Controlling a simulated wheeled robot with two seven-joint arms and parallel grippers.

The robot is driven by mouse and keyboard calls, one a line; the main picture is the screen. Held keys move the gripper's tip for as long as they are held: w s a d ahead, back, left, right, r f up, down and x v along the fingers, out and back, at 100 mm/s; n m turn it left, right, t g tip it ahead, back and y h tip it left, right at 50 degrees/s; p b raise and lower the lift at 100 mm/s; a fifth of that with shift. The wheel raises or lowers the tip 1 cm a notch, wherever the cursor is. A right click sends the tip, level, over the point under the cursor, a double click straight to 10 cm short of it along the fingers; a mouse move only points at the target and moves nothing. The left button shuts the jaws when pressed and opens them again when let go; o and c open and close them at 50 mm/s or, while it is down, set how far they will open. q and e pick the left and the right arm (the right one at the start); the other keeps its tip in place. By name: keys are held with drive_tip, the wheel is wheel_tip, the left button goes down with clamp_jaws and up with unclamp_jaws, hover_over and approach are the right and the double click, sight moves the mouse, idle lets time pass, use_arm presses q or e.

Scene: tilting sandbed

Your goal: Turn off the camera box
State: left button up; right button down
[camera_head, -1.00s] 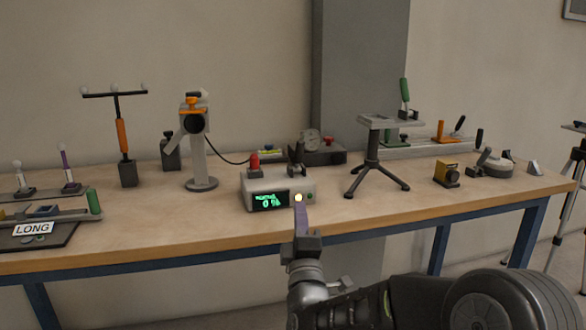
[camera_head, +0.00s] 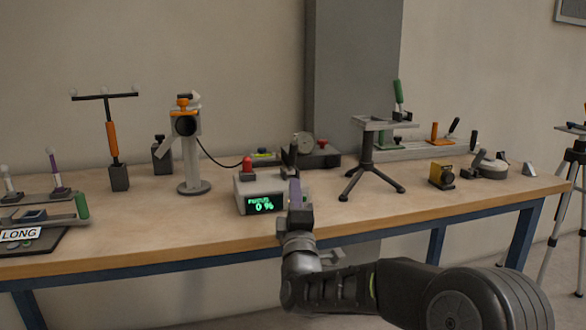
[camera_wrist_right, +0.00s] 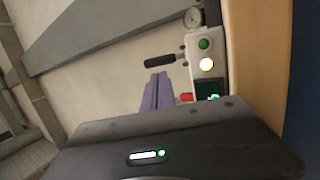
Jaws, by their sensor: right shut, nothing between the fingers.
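The camera box (camera_head: 244,188) is a pale grey box near the table's front edge. Its display (camera_head: 262,204) shows green text, apparently "FOCUS 0 %", and a red knob (camera_head: 247,164) stands on top. My right gripper (camera_head: 295,184) is shut and empty, its purple fingers upright before the box's right front, hiding the buttons there in the head view. In the right wrist view, the box front shows a green button (camera_wrist_right: 204,44) and a lit whitish button (camera_wrist_right: 207,64). The right fingers (camera_wrist_right: 157,92) appear beside the box; contact cannot be told. My left gripper is out of view.
A camera on a stand (camera_head: 186,127) is left of the box, joined by a black cable. A small tripod platform (camera_head: 367,150) stands to the right. A gauge unit (camera_head: 318,158) sits behind. The table front (camera_head: 160,233) is mostly clear.

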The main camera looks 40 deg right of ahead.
sight(291, 150)
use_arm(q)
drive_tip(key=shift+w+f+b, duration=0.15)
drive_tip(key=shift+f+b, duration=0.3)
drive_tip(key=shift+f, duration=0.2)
use_arm(e)
drive_tip(key=x, duration=0.8)
drive_tip(key=shift+w, duration=0.1)
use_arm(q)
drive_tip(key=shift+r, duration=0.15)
use_arm(e)
drive_tip(key=shift+r, duration=0.1)
